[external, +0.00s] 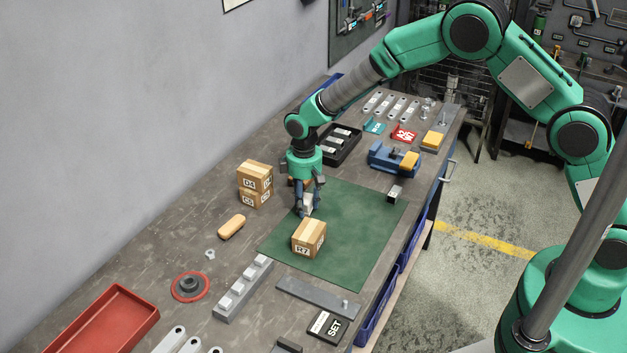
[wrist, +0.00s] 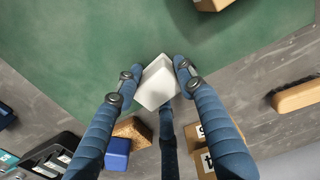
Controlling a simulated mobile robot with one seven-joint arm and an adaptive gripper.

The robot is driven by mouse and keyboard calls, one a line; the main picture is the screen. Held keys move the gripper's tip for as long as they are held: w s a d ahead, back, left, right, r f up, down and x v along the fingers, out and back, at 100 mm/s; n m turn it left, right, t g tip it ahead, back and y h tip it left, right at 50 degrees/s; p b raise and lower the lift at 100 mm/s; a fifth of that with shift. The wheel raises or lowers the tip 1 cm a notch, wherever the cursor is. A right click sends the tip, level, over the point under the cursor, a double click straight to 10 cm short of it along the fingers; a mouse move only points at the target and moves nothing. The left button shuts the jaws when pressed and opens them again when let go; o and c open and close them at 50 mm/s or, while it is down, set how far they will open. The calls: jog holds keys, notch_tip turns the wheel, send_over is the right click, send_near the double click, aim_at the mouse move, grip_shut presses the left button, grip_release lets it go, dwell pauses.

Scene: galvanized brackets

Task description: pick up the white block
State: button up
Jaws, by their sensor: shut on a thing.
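The white block (wrist: 156,83) is between the fingertips of my gripper (wrist: 157,72) in the wrist view, with the fingers touching it on both sides. In the external view the block (external: 307,202) shows pale below my gripper (external: 306,207), over the left part of the green mat (external: 365,225). My gripper is shut on the block. I cannot tell for sure whether the block is clear of the mat. The fingers hide part of it.
A cardboard box (external: 309,238) stands on the mat in front of my gripper. Two stacked boxes (external: 255,183) stand to the left. A black tray (external: 339,146) and a blue vise (external: 391,157) are behind. The mat's right part is mostly clear.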

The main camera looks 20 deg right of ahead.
aim_at(305, 199)
jog(key=shift+r, duration=0.45)
notch_tip(305, 199, up, 3)
jog(key=shift+r+p, duration=0.1)
jog(key=shift+p, duration=0.45)
jog(key=s+d, duration=0.3)
jog(key=s, duration=0.1)
jog(key=s+d+p, duration=0.1)
jog(key=s+d, duration=0.3)
jog(key=s+d+r, duration=0.1)
jog(key=s+d, duration=0.2)
jog(key=s, duration=0.1)
jog(key=shift+d+p, duration=0.25)
jog(key=shift+p, duration=0.05)
jog(key=shift+s, duration=0.1)
